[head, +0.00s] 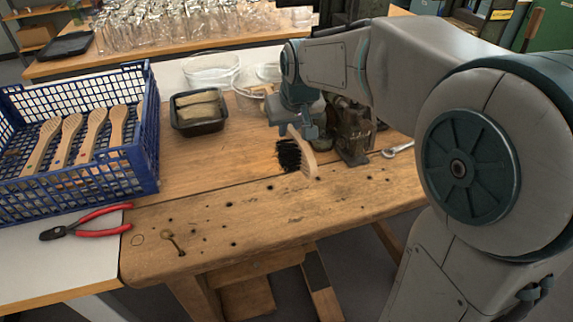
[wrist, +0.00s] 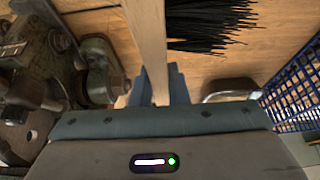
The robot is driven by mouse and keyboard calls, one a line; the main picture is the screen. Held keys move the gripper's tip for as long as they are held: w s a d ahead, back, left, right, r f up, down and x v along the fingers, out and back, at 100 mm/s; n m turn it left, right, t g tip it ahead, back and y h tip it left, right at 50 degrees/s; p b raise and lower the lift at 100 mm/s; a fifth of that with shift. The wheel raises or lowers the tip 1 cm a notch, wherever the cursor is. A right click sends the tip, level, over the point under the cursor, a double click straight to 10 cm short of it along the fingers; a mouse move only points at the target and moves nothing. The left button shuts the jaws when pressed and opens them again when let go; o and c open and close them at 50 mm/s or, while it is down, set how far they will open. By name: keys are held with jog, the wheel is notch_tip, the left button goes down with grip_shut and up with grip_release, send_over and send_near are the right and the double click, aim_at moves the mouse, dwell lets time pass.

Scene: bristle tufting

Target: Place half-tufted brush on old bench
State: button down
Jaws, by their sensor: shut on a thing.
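The half-tufted brush, a pale wooden handle with black bristles, shows in the head view (head: 303,153) upright on its edge at the bench surface, bristles facing left. My gripper (head: 305,130) is above it and shut on its upper end. In the wrist view the handle (wrist: 147,45) runs between the fingers, and the black bristles (wrist: 205,22) spread to the right. The old bench (head: 240,205) is worn brown wood with several dark holes. I cannot tell whether the brush's lower end touches the bench or hangs just above it.
A blue crate (head: 150,150) with several wooden brush bodies stands at left, red-handled pliers (head: 90,222) before it. A black tray (head: 198,125) is behind. The front bench is mostly clear.

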notch_tip(320, 180, down, 10)
jog(key=shift+r+b, duration=0.1)
jog(key=shift+b, duration=1)
jog(key=shift+f, duration=0.2)
jog(key=c, duration=1.4)
grip_release()
